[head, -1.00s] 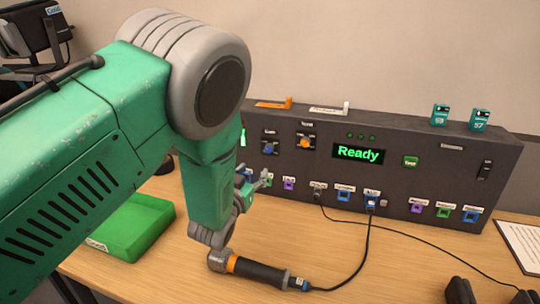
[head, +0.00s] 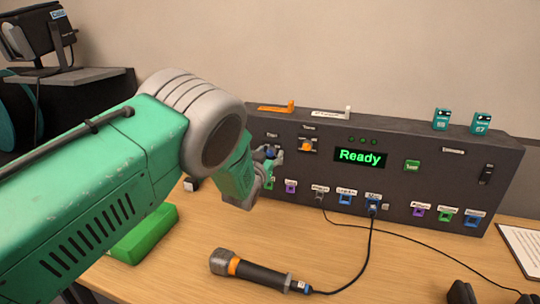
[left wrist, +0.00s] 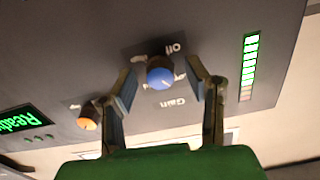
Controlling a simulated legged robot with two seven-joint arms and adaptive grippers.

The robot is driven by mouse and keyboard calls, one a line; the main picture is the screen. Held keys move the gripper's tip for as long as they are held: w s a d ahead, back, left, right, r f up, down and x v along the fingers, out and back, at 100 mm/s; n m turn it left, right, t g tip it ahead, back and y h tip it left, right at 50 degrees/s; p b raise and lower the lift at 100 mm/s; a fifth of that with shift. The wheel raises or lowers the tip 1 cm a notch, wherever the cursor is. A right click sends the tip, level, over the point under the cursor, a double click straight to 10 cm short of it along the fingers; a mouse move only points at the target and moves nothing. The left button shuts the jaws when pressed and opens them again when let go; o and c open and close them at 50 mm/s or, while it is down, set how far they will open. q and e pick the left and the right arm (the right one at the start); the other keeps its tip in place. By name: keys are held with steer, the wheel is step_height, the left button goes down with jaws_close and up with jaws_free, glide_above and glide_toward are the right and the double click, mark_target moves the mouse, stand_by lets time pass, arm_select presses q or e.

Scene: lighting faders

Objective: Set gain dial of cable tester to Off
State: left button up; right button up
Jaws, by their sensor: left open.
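The cable tester (head: 400,150) is a dark grey panel at the back of the table, with a green "Ready" display. Its gain dial is a blue knob (left wrist: 160,72) with an "Off" label and a "Gain" label beside it, upside down in the left wrist view. In the head view the dial (head: 270,152) is partly covered by my gripper. My left gripper (left wrist: 161,80) is open, with one finger on each side of the dial; I cannot tell whether either touches it. In the head view the left gripper (head: 271,164) is at the panel's left part. My right gripper is not in view.
An orange knob (head: 307,146) sits just right of the gain dial. A microphone (head: 250,271) lies on the table in front, and a cable (head: 369,250) runs up to the panel. A green box (head: 145,235) lies at left. Dark objects (head: 461,291) stand at bottom right.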

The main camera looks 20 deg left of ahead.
arm_select(q)
jaws_close()
steer(key=n, duration=0.3)
steer(key=shift+n+b, duration=0.4)
steer(key=n+b, duration=0.1)
steer(key=n, duration=0.2)
steer(key=shift+a+f+n, duration=0.1)
steer(key=shift+n, duration=0.2)
steer(key=n+b, duration=0.3)
steer(key=n, duration=0.2)
steer(key=shift+a+f, duration=0.1)
steer(key=shift+f, duration=0.05)
steer(key=n+b, duration=0.4)
steer(key=n, duration=0.2)
steer(key=shift+n+b, duration=0.3)
steer(key=shift+b, duration=0.05)
